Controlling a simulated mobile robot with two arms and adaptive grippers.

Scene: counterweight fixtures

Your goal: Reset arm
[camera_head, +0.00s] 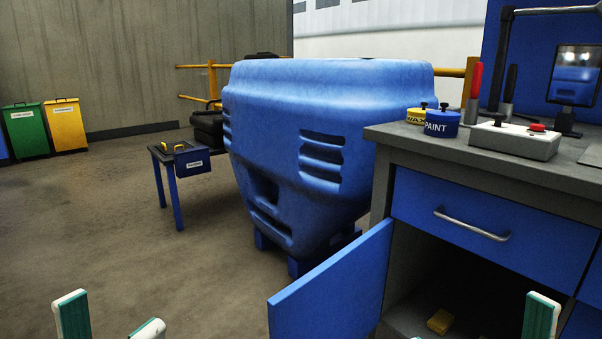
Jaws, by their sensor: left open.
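My left gripper (112,312) shows at the bottom left as two separate white fingertips with green pads. It is open, with nothing between the fingertips, above the floor. Part of my right gripper shows at the bottom right as one white and green finger (540,316) in front of the workbench. The rest of the right gripper is cut off by the lower edge, so its opening is unclear. Both arms are out of view.
A grey-topped workbench (480,150) stands at right, its blue cabinet door (335,288) swung open into the room. A yellow block (440,321) lies inside. A big blue tapered container (290,130) stands mid-view beside a small table (160,158).

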